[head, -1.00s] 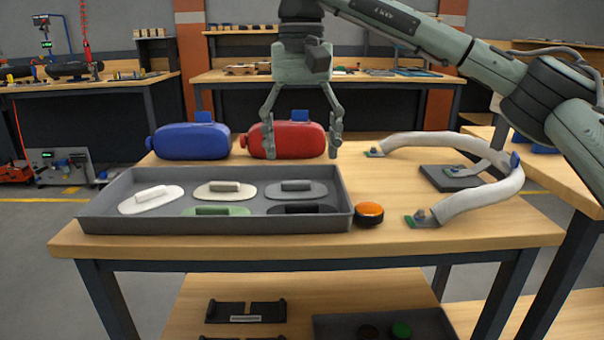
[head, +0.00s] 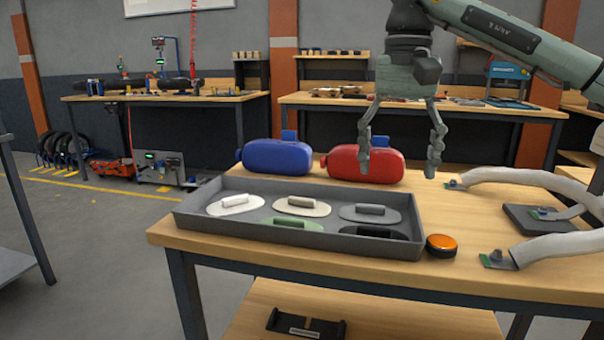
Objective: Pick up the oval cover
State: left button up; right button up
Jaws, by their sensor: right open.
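Several oval covers, each with a raised grip block, lie in a grey tray (head: 300,236) on the wooden table. The back row holds a white cover (head: 222,210), a cream cover (head: 318,211) and a grey cover (head: 386,218). The front row holds a green cover (head: 270,222) and a black cover (head: 372,232), both partly hidden by the tray's front wall. My right gripper (head: 401,172) points down, open and empty, above and behind the tray's right end, in front of the red case. My left gripper is not in view.
A blue case (head: 277,158) and a red case (head: 384,165) stand behind the tray. An orange button (head: 441,246) sits beside the tray's right end. Pale curved tubes (head: 530,178) lie on the table at right.

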aim_at(360, 229)
jog(key=k+l, duration=0.65)
jog(key=k, duration=0.1)
